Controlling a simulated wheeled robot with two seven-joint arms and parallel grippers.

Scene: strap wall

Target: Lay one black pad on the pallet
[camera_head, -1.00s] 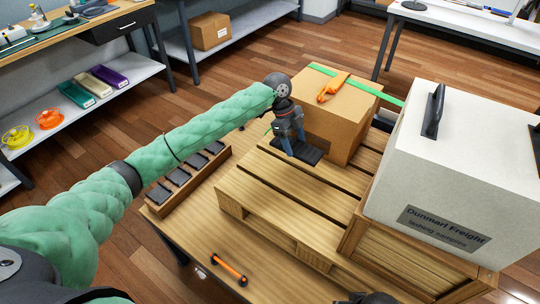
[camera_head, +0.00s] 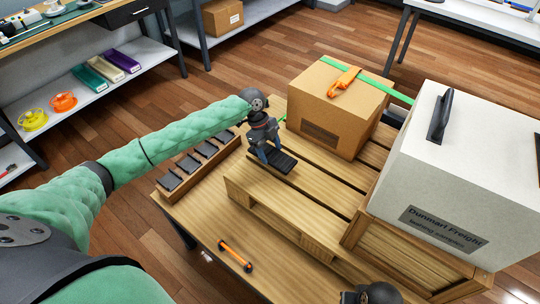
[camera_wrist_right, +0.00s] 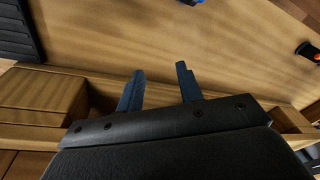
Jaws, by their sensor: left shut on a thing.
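My left gripper (camera_head: 269,154) is shut on a black ribbed pad (camera_head: 280,164). The pad lies roughly flat at the left part of the wooden pallet (camera_head: 290,206), on or just above its slats; I cannot tell if it touches. Several more black pads (camera_head: 187,163) sit in a wooden rack (camera_head: 171,184) left of the pallet. My right gripper (camera_wrist_right: 158,80) is open and empty in the right wrist view, over wood. In the head view only part of the right wrist shows at the bottom edge.
A cardboard box (camera_head: 341,113) with a green strap (camera_head: 390,92) and orange buckle (camera_head: 344,81) stands at the pallet's back. A white case (camera_head: 455,165) on a wooden crate (camera_head: 408,251) stands at the right. An orange-handled tool (camera_head: 235,256) lies on the table in front.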

